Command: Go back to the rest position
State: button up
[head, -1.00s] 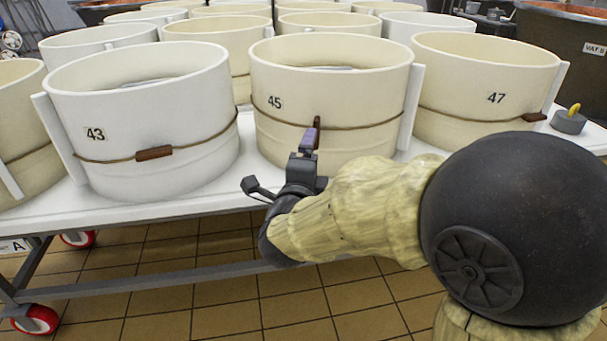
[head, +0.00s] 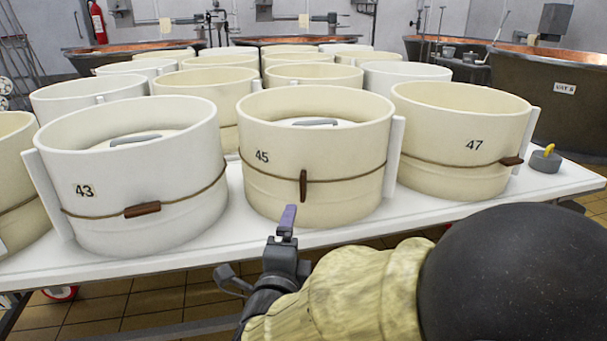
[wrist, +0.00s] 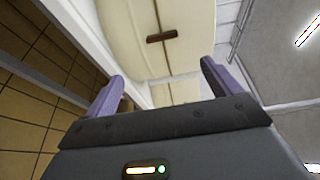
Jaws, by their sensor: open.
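My gripper (head: 287,222) is in front of the table, below and a little left of the brown toggle on the hoop numbered 45 (head: 335,205). In the wrist view my gripper (wrist: 160,85) has its two purple fingers wide apart with nothing between them. Beyond the fingers are the cream wall of a hoop (wrist: 185,60) and its brown toggle (wrist: 162,36), apart from the fingers. In the head view the cord of hoop 45 runs around it and the toggle (head: 303,186) hangs upright.
Hoop 43 (head: 150,215) and hoop 47 (head: 450,175) stand either side on the white table (head: 215,245). A grey weight with a yellow handle (head: 545,160) sits at the table's right end. Copper vats (head: 520,95) stand behind. Tiled floor (head: 35,315) shows in front.

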jog(key=w+d+n+g+y+p, duration=0.2)
jog(key=d+n+g+y+p, duration=0.2)
jog(key=d+n+g+p, duration=0.45)
jog(key=s+d+n+g+h+p, duration=0.2)
jog(key=s+d+n+g+p, duration=0.5)
jog(key=s+d+n+p, duration=0.3)
jog(key=w+p+v, duration=0.2)
jog(key=p+v, duration=1.6)
jog(key=w+a+r+p+v, duration=0.1)
jog(key=w+p+v, duration=0.2)
jog(key=p+v, duration=1.5)
jog(key=shift+w+d+r, duration=0.15)
jog(key=shift+w+d, duration=0.15)
jog(key=shift+d, duration=0.05)
jog(key=shift+n, duration=0.25)
